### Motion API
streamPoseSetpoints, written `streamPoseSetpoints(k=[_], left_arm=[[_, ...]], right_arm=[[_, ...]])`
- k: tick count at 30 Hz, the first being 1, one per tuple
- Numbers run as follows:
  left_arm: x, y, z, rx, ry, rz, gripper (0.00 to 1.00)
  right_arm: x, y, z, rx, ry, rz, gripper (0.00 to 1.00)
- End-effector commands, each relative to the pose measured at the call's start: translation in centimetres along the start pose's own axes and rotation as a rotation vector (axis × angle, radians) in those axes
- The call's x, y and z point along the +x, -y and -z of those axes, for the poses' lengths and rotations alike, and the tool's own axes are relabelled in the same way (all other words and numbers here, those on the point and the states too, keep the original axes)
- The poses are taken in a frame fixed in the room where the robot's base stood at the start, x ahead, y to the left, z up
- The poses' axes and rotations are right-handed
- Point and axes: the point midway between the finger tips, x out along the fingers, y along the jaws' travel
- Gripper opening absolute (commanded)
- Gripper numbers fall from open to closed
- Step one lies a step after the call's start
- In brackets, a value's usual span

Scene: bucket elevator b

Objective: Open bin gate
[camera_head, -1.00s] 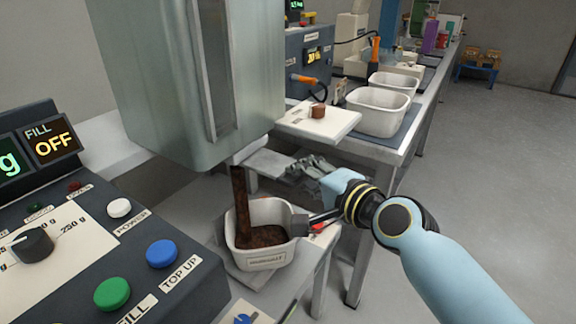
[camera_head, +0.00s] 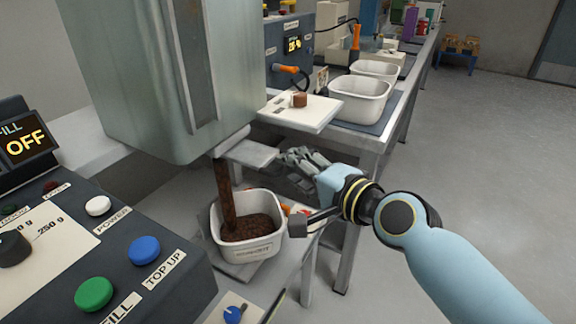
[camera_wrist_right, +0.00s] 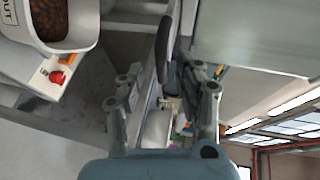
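The bin is a large grey-green metal hopper (camera_head: 165,75) in the head view. Under its lower right edge, a flat grey gate plate (camera_head: 252,154) sticks out to the right. A brown granular stream (camera_head: 226,195) falls from under the bin into a white tub (camera_head: 247,250), which holds a brown heap. My right gripper (camera_head: 290,156) is just right of the plate's outer end, its fingers pointing at it. In the right wrist view its fingers (camera_wrist_right: 160,95) stand apart, with a dark upright edge (camera_wrist_right: 163,48) beyond the gap. Contact cannot be told. My left gripper is not in view.
A control panel with a green button (camera_head: 94,294) and a blue button (camera_head: 144,250) fills the lower left. A bench with a white board (camera_head: 300,112) and white tubs (camera_head: 358,100) stands behind my right arm. The floor (camera_head: 480,150) at right is clear.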

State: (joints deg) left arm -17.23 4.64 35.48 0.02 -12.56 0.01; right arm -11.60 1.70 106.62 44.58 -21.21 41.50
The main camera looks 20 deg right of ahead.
Motion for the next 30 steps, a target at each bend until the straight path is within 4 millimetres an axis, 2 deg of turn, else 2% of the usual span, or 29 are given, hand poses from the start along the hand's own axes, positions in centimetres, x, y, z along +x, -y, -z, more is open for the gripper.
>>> streamPoseSetpoints(k=[1, 6, 12, 18, 30], left_arm=[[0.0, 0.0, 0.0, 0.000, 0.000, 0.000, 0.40], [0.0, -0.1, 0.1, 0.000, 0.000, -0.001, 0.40], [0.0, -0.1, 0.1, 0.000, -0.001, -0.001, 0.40], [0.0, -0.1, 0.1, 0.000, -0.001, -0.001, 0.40], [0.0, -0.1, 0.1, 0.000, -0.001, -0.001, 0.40]], right_arm=[[-1.3, -0.2, 0.0, -0.002, 0.000, -0.003, 0.34], [-5.2, -0.2, -0.1, -0.003, 0.002, -0.005, 0.34], [-8.3, -0.2, 0.0, -0.002, 0.001, -0.005, 0.34], [-9.3, -0.1, 0.0, 0.000, 0.001, -0.003, 0.34], [-9.3, -0.1, 0.0, 0.000, 0.000, -0.003, 0.34]])
